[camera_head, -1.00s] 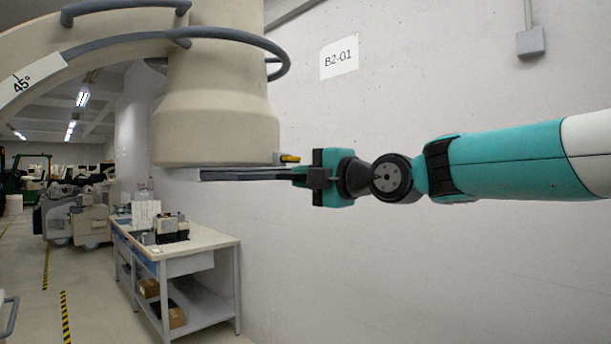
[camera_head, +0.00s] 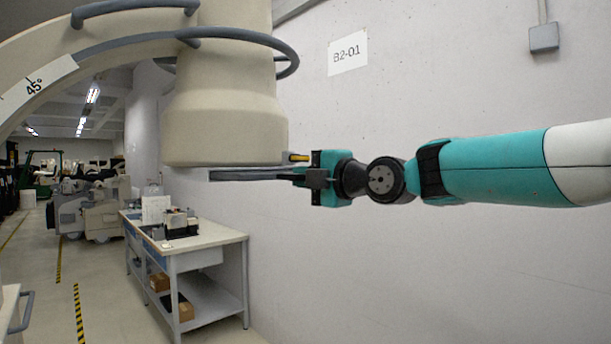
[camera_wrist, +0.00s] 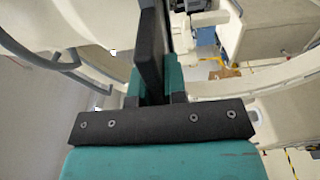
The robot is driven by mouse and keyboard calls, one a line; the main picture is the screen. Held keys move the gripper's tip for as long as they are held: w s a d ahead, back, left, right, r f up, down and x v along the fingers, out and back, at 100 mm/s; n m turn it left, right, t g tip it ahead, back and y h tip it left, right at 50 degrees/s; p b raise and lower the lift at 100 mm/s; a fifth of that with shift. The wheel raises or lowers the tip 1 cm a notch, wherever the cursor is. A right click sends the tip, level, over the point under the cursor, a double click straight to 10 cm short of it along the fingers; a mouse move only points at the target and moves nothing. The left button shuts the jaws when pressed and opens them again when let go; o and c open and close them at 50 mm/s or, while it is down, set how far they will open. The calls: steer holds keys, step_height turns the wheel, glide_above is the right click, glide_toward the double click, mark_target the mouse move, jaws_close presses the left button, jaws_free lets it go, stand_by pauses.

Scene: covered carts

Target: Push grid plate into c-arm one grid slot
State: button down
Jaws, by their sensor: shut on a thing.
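The C-arm's beige cylindrical housing (camera_head: 225,125) hangs from the curved arm at the upper left of the head view. The thin dark grid plate (camera_head: 262,177) lies level at its underside, along a flat grey tray or slot edge. My gripper (camera_head: 306,178) is at the right of the housing and shut on the plate's right end. In the wrist view my gripper (camera_wrist: 153,82) has the dark plate (camera_wrist: 150,45) standing between its teal fingers. How deep the plate sits in the slot is hidden.
A small yellow-marked part (camera_head: 298,157) sticks out just above my gripper. A grey ring rail (camera_head: 285,55) circles the housing. A wall (camera_head: 420,260) stands behind my arm. A workbench (camera_head: 205,240) with small items stands lower left, with clear floor beside it.

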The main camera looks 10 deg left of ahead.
steer(key=shift+p+x, duration=2.3)
steer(key=shift+x, duration=0.8)
steer(key=shift+w+d+p+x, duration=0.1)
steer(key=shift+w+p+x, duration=0.05)
steer(key=shift+p+x, duration=1.4)
steer(key=shift+w+d+p+x, duration=0.1)
steer(key=shift+w+p+x, duration=0.1)
steer(key=shift+p+x, duration=1.3)
steer(key=c, duration=1.1)
jaws_free()
steer(key=shift+s+d, duration=0.2)
steer(key=shift+d, duration=0.1)
steer(key=shift+f, duration=0.1)
steer(key=shift+s+d+f+b, duration=0.1)
steer(key=shift+s+d+b, duration=0.15)
steer(key=shift+d+b, duration=0.2)
steer(key=b+v, duration=1.1)
steer(key=v, duration=0.5)
steer(key=shift+s+d+b, duration=0.15)
steer(key=shift+b, duration=0.25)
